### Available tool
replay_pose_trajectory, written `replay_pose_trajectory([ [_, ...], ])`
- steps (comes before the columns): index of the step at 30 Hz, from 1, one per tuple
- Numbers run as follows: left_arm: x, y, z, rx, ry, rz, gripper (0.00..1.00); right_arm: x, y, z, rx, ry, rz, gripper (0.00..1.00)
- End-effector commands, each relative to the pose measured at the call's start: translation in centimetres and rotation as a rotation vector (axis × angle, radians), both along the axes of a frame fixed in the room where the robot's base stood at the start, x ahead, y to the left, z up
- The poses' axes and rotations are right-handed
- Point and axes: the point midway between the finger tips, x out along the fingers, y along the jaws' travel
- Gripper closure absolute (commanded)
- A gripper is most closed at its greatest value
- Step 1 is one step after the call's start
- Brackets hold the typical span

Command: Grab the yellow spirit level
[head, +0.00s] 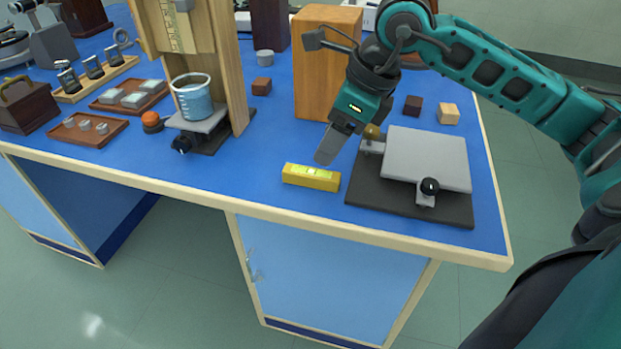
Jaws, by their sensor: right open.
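The yellow spirit level (311,177) lies flat on the blue bench top near its front edge, with a pale green vial window on top. My right gripper (328,152) comes down from the upper right and hangs just above and behind the level's right half, apart from it. Its fingers point down toward the bench, and nothing shows between them. They overlap in this view, so the gap between them is hard to see. My left gripper is not in view.
A beaker (193,97) on a small jack stands to the left. The bench in front of the level is clear.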

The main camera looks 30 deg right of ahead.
Motion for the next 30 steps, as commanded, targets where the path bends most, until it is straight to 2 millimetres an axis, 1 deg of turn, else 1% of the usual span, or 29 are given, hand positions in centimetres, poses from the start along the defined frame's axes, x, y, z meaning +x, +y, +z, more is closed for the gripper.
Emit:
replay_pose_trajectory([
  [1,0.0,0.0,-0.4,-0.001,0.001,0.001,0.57,0.2,0.3,-0.9,0.004,0.002,0.002,0.40],
  [3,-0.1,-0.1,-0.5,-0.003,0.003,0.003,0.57,0.5,0.5,-1.7,0.004,0.002,0.001,0.40],
  [8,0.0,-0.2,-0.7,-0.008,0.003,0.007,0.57,0.8,0.7,-2.7,0.003,0.001,0.000,0.40],
  [11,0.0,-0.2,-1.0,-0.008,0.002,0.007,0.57,1.0,1.0,-3.9,0.004,0.002,0.001,0.40],
  [15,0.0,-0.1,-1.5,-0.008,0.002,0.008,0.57,1.5,1.5,-6.0,0.005,0.003,0.001,0.40],
  [18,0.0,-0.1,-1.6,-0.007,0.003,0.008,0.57,1.9,1.7,-7.0,0.005,0.001,0.002,0.40],
  [21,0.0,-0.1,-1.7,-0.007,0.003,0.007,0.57,2.0,1.8,-7.4,0.004,-0.001,0.002,0.40],
  [30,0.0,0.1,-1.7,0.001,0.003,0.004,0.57,2.0,1.8,-7.4,0.004,0.000,0.001,0.40],
])
